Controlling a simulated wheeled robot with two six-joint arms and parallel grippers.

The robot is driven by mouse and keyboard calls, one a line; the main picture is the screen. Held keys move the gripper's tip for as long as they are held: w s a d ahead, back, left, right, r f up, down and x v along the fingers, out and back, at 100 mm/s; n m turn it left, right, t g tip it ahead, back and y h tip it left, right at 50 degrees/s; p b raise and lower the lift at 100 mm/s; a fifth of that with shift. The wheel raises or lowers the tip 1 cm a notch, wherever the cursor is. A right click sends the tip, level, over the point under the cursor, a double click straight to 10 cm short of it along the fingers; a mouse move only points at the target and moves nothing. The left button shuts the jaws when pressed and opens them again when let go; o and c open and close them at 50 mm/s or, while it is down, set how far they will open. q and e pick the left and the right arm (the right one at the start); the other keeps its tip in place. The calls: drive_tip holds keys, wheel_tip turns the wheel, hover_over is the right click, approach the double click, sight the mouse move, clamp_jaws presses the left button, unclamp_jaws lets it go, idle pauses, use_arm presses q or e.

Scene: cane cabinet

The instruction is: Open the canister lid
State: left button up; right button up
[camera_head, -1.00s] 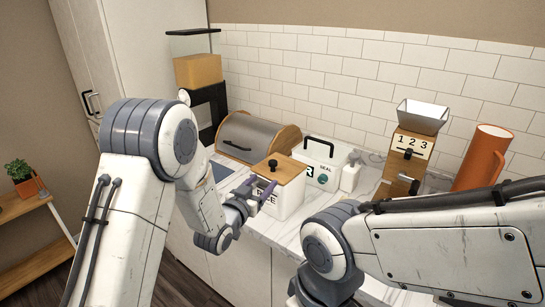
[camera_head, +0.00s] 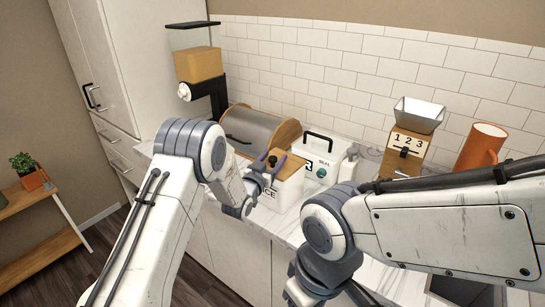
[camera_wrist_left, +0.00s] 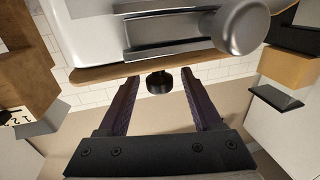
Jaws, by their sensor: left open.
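The white canister (camera_head: 284,192) stands on the counter, with dark lettering on its front partly hidden by my left gripper. Its wooden lid (camera_head: 291,166) is on, with a black knob (camera_head: 272,161) on top. My left gripper (camera_head: 270,159) is open at the lid, its purple fingers at the knob. In the left wrist view, the knob (camera_wrist_left: 159,83) shows between the open fingers (camera_wrist_left: 158,92), with a gap on both sides. The lid's wooden edge (camera_wrist_left: 195,69) shows just above it in that picture. My right arm is at the right; its gripper is not visible.
A bread box (camera_head: 259,130) with a rounded lid stands behind left. A white case (camera_head: 323,157) with a black handle stands behind the canister. A mill (camera_head: 405,148) and an orange pitcher (camera_head: 480,147) are at right. A coffee machine (camera_head: 203,75) stands at back left.

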use_arm(q)
clamp_jaws()
idle(1.4)
